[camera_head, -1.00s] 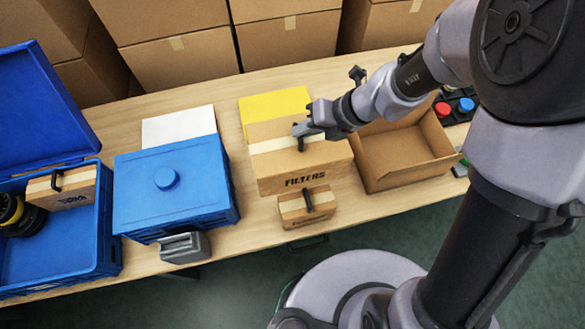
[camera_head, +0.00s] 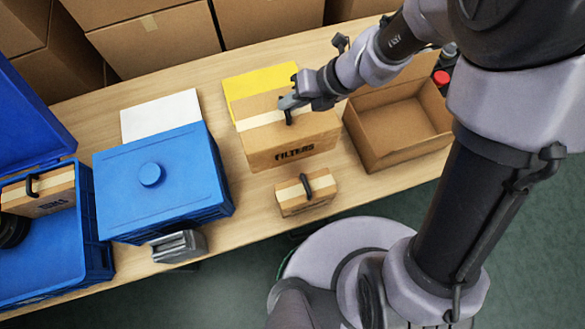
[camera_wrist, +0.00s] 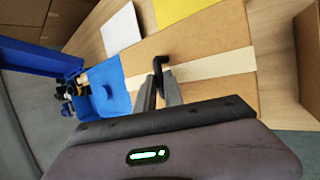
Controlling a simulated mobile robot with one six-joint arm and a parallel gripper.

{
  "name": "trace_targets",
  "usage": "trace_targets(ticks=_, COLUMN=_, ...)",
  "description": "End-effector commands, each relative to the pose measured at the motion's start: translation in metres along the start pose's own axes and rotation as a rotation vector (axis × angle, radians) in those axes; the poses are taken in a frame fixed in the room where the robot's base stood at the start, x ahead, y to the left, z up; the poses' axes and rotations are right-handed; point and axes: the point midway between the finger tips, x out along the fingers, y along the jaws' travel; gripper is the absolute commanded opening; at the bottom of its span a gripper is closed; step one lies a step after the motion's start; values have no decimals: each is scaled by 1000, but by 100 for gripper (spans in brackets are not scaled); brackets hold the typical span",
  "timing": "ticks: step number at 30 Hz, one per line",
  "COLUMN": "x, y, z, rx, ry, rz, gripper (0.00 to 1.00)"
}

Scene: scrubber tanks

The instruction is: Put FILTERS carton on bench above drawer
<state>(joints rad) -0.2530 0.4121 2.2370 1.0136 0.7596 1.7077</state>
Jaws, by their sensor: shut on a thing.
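The FILTERS carton (camera_head: 290,142) is a brown box with a pale tape strip and a black handle on top. It is at the middle of the bench (camera_head: 262,222), overlapping a yellow sheet behind it. My gripper (camera_head: 291,103) is at its top, shut on the black handle. In the wrist view the gripper (camera_wrist: 165,88) has its fingers on either side of the handle, above the carton (camera_wrist: 215,58). The carton appears upright; I cannot tell whether its base touches the bench. The drawer is not clearly visible.
A small handled carton (camera_head: 305,194) stands close in front. An open empty box (camera_head: 400,125) is to the right. A blue lidded crate (camera_head: 160,185), a grey metal object (camera_head: 180,246) and an open blue crate (camera_head: 60,262) are to the left. A white sheet (camera_head: 160,115) and yellow sheet (camera_head: 258,88) lie behind.

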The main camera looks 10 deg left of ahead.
Motion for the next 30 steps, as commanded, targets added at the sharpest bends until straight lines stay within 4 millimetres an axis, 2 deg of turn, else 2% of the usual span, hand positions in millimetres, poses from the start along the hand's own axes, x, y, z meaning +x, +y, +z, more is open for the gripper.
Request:
trace_targets(ticks=3, x=17, y=-11, z=-6, rx=0, ry=-1, rz=1, gripper=0)
trace_targets(ticks=8, x=27, y=-17, z=-9, rx=0, ry=-1, rz=1, gripper=0)
trace_targets(ticks=15, x=65, y=-42, z=-23, rx=1, ry=0, rz=1, gripper=0)
trace_targets(ticks=20, x=78, y=-51, z=-28, rx=0, ry=-1, rz=1, gripper=0)
trace_targets(ticks=25, x=101, y=-66, z=-36, rx=0, ry=0, rz=0, gripper=0)
trace_targets(ticks=30, x=102, y=-67, z=-36, rx=-1, ry=-1, rz=0, gripper=0)
